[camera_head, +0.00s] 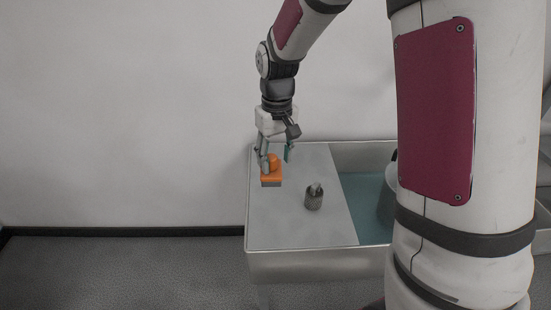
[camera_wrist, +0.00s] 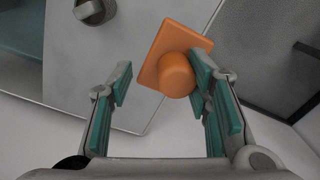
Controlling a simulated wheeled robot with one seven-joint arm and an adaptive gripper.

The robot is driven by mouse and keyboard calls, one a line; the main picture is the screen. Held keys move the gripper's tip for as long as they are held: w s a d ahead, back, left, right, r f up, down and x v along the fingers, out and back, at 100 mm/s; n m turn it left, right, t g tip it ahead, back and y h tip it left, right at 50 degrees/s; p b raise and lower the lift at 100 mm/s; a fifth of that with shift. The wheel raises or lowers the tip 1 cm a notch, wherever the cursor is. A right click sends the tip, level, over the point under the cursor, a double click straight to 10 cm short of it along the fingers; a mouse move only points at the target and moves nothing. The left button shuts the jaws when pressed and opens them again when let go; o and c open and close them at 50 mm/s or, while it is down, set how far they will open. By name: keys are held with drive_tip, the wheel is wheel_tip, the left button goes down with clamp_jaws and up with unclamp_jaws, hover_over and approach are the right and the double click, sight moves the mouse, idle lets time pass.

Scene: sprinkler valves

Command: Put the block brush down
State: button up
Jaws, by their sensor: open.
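The block brush (camera_head: 271,172) is orange, with a square plate, a rounded knob on top and a grey underside. It appears to sit on the grey metal counter (camera_head: 300,228) near its left edge. In the wrist view the brush (camera_wrist: 160,48) shows from above, turned at an angle, with its knob near the right finger. My gripper (camera_head: 276,158) is open around or just above the knob. In the wrist view my gripper's green finger pads (camera_wrist: 160,105) are wide apart. The knob lies close to the right pad; I cannot tell whether they touch.
A small dark metal valve-like piece (camera_head: 313,198) stands on the counter to the right of the brush, also in the wrist view (camera_wrist: 92,11). A basin with teal water (camera_head: 366,205) lies further right. The counter front is clear. A white wall (camera_head: 120,110) stands behind.

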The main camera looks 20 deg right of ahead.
drive_tip(key=o, duration=1.3)
wheel_tip(320, 180, up, 12)
drive_tip(key=shift+d, duration=0.1)
clamp_jaws()
